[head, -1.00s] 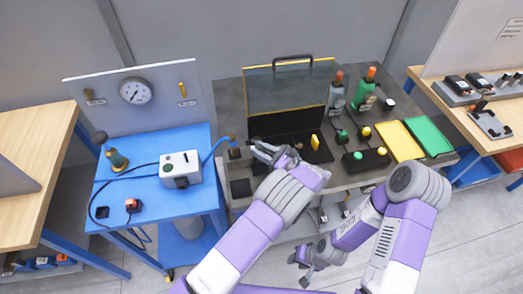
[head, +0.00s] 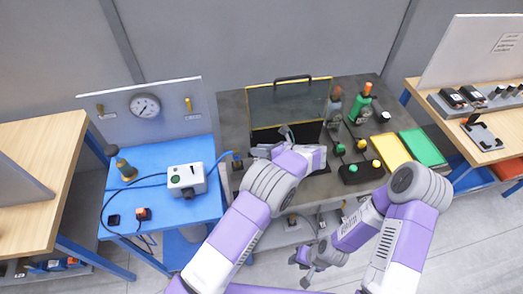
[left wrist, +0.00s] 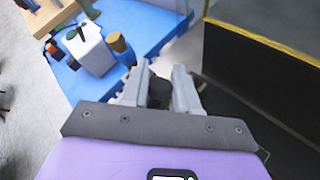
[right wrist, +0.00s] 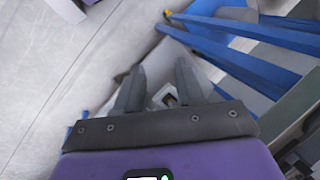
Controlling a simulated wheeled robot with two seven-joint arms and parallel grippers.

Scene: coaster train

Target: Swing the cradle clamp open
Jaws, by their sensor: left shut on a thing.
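The clamp sits in the black fixture (head: 268,135) under a raised clear cover with a yellow edge (head: 288,104). My left gripper (head: 270,143) is over this fixture and hides most of its inside. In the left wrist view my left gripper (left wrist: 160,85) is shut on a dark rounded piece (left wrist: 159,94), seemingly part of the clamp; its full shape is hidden. I cannot tell how far the clamp is swung. My right gripper (head: 305,260) hangs low in front of the dark bench, empty; its fingers stand apart in the right wrist view (right wrist: 160,88).
A blue table (head: 150,205) with a white box (head: 187,179) and a pressure gauge (head: 145,107) is at left. Bottles (head: 359,107), yellow tray (head: 391,150) and green tray (head: 423,146) occupy the right of the dark bench. The raised cover stands just behind my left gripper.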

